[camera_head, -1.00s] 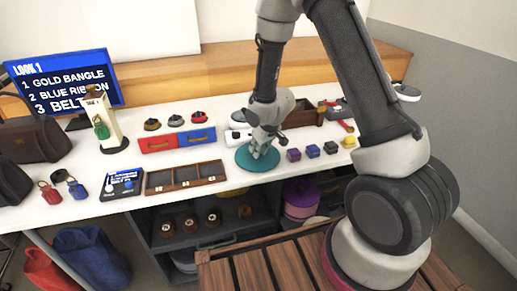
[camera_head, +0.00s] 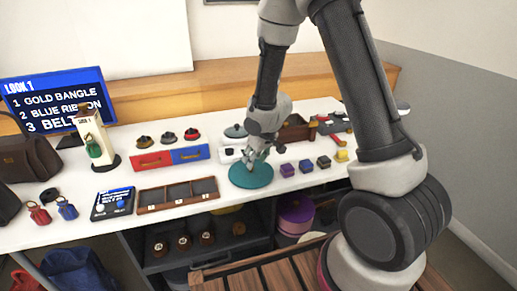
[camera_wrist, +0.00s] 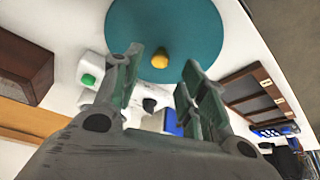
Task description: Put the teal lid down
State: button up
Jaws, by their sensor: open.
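The teal lid (camera_head: 250,176) is a round disc lying flat on the white counter near its front edge. In the wrist view the lid (camera_wrist: 190,25) fills the top middle, with a small yellow knob (camera_wrist: 160,58) on it. My gripper (camera_head: 256,158) is just above the lid. In the wrist view its two fingers stand apart, one on each side of the knob, with gaps between them and the knob. Nothing is held between the fingers. In the head view the knob is hidden by the gripper.
A compartment tray (camera_head: 178,204) lies left of the lid. Purple, blue-grey and yellow blocks (camera_head: 305,166) stand close on its right. Open shelves (camera_head: 205,262) lie below the counter.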

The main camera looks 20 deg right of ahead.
jog(key=v, duration=0.7)
jog(key=shift+r, duration=0.3)
jog(key=s+d+r+m+t+h, duration=0.1)
jog(key=s+d+r+h, duration=0.15)
jog(key=d+r, duration=0.45)
jog(key=s+d+r+m+t+h, duration=0.1)
jog(key=s+d+r+m, duration=0.15)
jog(key=d+r, duration=0.45)
jog(key=s+r+g+y, duration=0.1)
jog(key=s+r, duration=0.2)
jog(key=s, duration=0.7)
jog(key=s+a+r+g, duration=0.1)
jog(key=s+r, duration=0.3)
jog(key=s, duration=0.7)
jog(key=shift+s+r+m+y, duration=0.25)
jog(key=shift+r+m+y, duration=0.1)
jog(key=shift+m, duration=0.1)
